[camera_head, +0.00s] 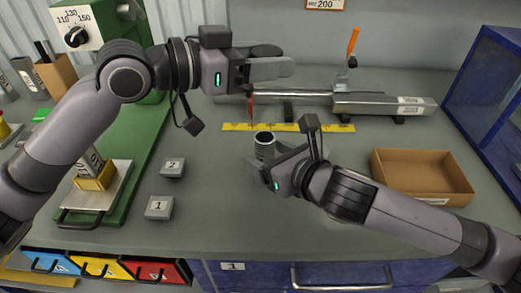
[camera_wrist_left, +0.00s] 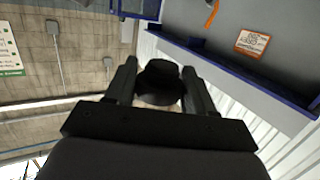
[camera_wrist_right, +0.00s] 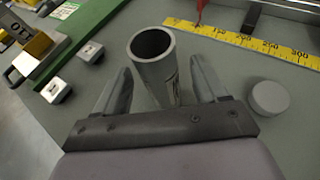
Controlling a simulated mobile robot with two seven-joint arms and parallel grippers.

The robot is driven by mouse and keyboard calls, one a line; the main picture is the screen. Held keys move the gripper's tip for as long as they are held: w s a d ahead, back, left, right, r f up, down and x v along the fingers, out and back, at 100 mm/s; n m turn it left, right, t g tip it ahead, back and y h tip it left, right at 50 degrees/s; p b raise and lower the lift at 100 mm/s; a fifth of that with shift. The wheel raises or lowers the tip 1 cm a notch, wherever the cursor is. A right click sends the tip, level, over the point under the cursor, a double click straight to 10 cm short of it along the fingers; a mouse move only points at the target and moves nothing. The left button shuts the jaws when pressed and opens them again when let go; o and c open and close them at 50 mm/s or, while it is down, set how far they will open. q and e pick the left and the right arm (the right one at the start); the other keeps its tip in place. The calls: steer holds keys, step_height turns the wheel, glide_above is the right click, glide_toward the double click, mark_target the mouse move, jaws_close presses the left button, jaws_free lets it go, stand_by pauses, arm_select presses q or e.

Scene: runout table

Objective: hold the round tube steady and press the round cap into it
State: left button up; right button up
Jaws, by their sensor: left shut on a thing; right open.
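The grey round tube (camera_head: 265,145) stands upright and open-topped on the table. It also shows in the right wrist view (camera_wrist_right: 153,45). My right gripper (camera_head: 262,166) is open and low, with its fingers on either side of the tube and gaps showing. My left gripper (camera_head: 280,62) is raised above the back of the table, shut on a black rounded thing (camera_wrist_left: 160,82); I cannot tell for sure whether it is the round cap. A grey disc (camera_wrist_right: 268,97) lies on the table right of the tube in the right wrist view; the head view hides it.
A yellow ruler (camera_head: 240,127) lies behind the tube, with a metal rail tool (camera_head: 382,104) beyond it. An open cardboard box (camera_head: 425,197) is at right. Small blocks marked 1 (camera_head: 159,208) and 2 (camera_head: 172,168) sit at left. The front middle of the table is clear.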

steer(key=shift+x, duration=1.8)
steer(key=c, duration=1.1)
arm_select(q)
step_height(320, 180, down, 6)
steer(key=m+g+h, duration=0.1)
steer(key=m+g, duration=0.6)
steer(key=g, duration=0.3)
steer(key=shift+f+m+g+h, duration=0.15)
steer(key=shift+m+g+h, duration=0.15)
steer(key=shift+m, duration=0.1)
